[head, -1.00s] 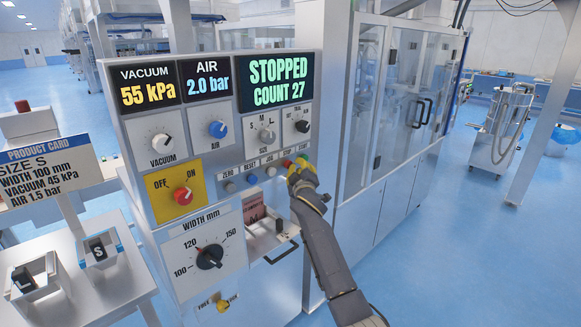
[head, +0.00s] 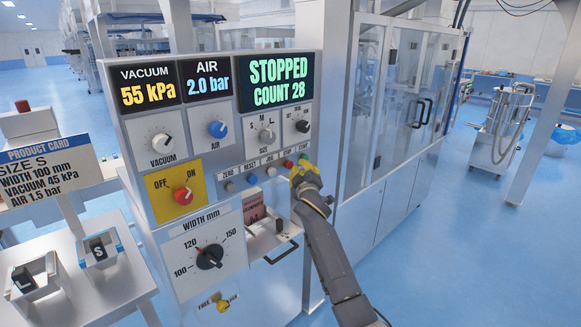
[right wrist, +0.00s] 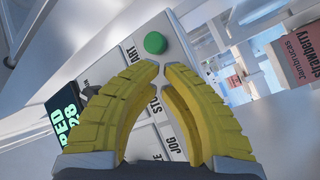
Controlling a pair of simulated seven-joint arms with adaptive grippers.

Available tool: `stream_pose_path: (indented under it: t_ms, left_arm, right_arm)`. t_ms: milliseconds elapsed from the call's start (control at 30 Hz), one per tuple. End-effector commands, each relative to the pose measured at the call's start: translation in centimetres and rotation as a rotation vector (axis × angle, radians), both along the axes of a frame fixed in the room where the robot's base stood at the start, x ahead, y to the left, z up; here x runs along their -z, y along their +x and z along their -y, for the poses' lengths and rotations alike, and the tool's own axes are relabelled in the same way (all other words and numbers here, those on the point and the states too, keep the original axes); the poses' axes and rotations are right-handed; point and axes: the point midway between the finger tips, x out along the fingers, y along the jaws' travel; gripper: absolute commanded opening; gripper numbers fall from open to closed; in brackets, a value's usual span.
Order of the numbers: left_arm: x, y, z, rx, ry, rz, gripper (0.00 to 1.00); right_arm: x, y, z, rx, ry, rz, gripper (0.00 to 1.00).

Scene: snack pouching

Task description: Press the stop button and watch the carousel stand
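The red stop button (head: 288,164) sits on the control panel's lower right, left of the green start button (head: 303,157). My right gripper (head: 296,172) is just below and in front of them, with its yellow fingers near the panel. In the right wrist view its fingertips (right wrist: 160,68) are almost together with nothing between them. The green button (right wrist: 154,42) shows beyond the tips; the red button is hidden there. The display (head: 275,82) reads STOPPED, COUNT 28. I cannot make out the carousel. My left gripper is not in view.
The panel also carries a yellow OFF/ON switch plate (head: 176,191), a width dial (head: 209,257) and smaller knobs. A product card (head: 45,165) stands at left. A glass-doored cabinet (head: 405,120) stands right of the panel. Open floor lies at lower right.

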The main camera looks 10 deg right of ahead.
Motion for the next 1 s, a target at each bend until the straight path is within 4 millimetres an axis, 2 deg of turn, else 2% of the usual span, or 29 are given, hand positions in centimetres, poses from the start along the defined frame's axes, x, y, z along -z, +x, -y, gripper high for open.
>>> stream_pose_path:
  t_ms: [433,1000]
  left_arm:
    - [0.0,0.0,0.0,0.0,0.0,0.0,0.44]
    - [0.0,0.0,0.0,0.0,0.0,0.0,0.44]
  right_arm:
    - [0.1,-0.4,0.2,0.0,0.001,0.0,0.0]
    - [0.0,-4.2,2.4,0.0,0.001,0.0,0.0]
